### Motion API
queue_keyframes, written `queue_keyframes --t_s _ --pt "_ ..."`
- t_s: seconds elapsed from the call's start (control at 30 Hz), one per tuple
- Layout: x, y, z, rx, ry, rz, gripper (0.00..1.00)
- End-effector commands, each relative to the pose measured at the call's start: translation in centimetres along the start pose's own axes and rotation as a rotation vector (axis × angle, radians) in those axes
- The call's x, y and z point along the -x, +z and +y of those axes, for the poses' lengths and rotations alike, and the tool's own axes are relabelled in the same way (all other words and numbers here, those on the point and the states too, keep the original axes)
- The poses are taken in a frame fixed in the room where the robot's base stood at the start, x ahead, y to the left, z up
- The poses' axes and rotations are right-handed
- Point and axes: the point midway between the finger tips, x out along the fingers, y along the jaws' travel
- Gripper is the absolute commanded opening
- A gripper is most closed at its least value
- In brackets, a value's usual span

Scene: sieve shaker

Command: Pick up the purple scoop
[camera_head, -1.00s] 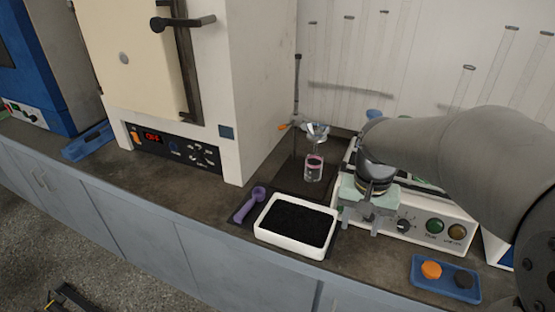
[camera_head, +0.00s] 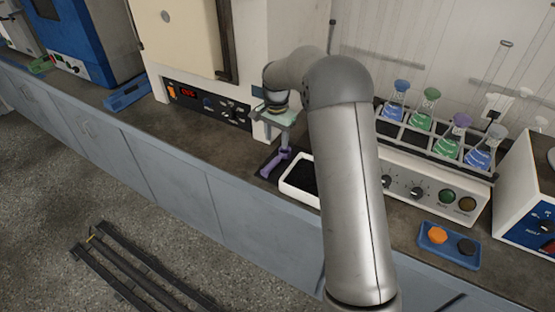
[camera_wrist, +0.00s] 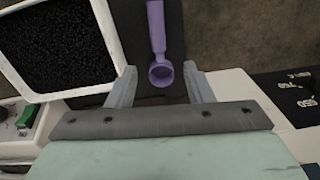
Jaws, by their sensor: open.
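The purple scoop (camera_head: 270,168) lies on a dark mat beside the white tray (camera_head: 299,190). In the wrist view the scoop's handle (camera_wrist: 156,25) runs toward the top edge and its round bowl is toward me. My gripper (camera_wrist: 160,70) is open, with one finger on each side of the bowl and a gap on both sides. In the head view my gripper (camera_head: 285,145) points down above the scoop's bowl end. The bowl is partly hidden there by the fingers.
The tray holds black granules (camera_wrist: 55,45) and stands close beside the scoop. The oven (camera_head: 205,105) is just behind my gripper. A shaker with several coloured flasks (camera_head: 425,110) and a blue dish (camera_head: 449,246) are to the right.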

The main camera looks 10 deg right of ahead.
Motion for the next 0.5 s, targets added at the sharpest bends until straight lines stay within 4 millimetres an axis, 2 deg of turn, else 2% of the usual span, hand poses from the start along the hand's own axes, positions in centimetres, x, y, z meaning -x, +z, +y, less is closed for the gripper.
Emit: queue_keyframes --t_s 0.1,0.37,0.5 --pt "-2.0 0.1 0.0 0.002 0.002 -0.002 0.47" --pt "-4.0 0.1 0.1 0.001 0.001 -0.001 0.47" --pt "-5.9 0.1 0.3 0.000 0.003 -0.003 0.47"
